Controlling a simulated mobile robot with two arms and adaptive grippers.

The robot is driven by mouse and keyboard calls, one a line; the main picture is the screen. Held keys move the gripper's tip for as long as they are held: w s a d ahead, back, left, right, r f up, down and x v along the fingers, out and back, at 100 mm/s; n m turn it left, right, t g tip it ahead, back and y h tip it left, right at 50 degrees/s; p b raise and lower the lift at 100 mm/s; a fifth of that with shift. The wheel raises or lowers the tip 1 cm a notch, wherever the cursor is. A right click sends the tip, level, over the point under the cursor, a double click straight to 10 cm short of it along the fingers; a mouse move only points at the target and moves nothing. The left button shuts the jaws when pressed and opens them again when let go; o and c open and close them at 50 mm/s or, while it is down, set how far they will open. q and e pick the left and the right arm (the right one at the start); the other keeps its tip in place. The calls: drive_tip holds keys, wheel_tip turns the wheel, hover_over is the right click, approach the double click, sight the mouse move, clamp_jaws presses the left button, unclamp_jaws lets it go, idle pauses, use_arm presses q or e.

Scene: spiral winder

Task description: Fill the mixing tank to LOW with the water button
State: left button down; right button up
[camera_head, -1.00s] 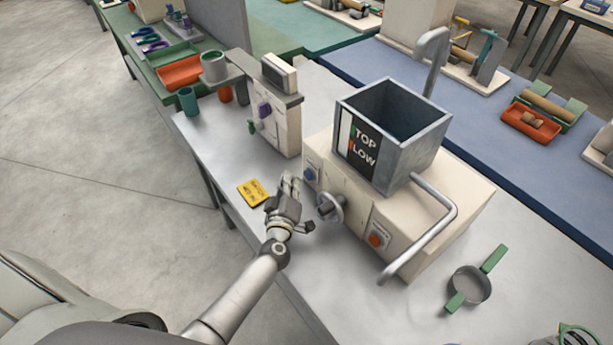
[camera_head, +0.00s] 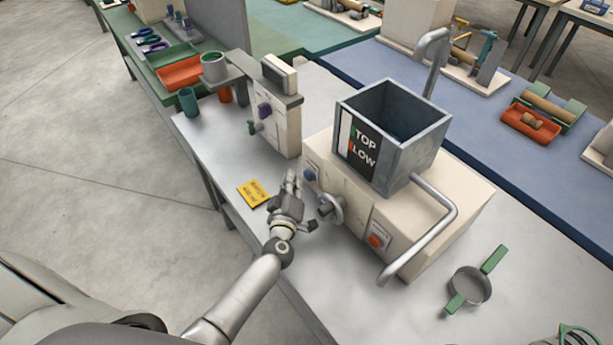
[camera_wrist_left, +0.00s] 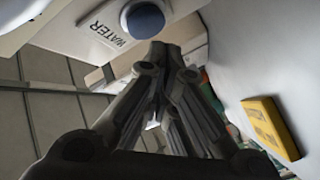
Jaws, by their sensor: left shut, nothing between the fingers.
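The mixing tank (camera_head: 403,131) is a square grey open-topped box on a cream machine (camera_head: 350,195). Its front has a gauge (camera_head: 357,148) marked TOP and LOW; the dim inside looks bluish low down, but I cannot tell the level. The blue water button (camera_head: 310,174) is on the machine's front left; in the left wrist view it (camera_wrist_left: 144,19) sits on a plate marked WATER. My left gripper (camera_head: 292,180) is shut and empty, its fingertips just in front of and beside the button, apparently not on it. My right gripper is not in view.
A valve wheel (camera_head: 330,208) and an orange button (camera_head: 376,240) are on the machine front, right of my gripper. A bent pipe (camera_head: 432,235) sticks out. A yellow card (camera_head: 254,193) lies on the table. A green-handled strainer (camera_head: 470,287) lies at right.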

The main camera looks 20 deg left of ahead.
use_arm(q)
drive_tip(key=shift+w+d, duration=0.1)
idle(0.6)
drive_tip(key=shift+w+d, duration=0.15)
drive_tip(key=shift+w, duration=0.1)
drive_tip(key=shift+w+d, duration=0.25)
drive_tip(key=shift+w, duration=0.15)
idle(6.7)
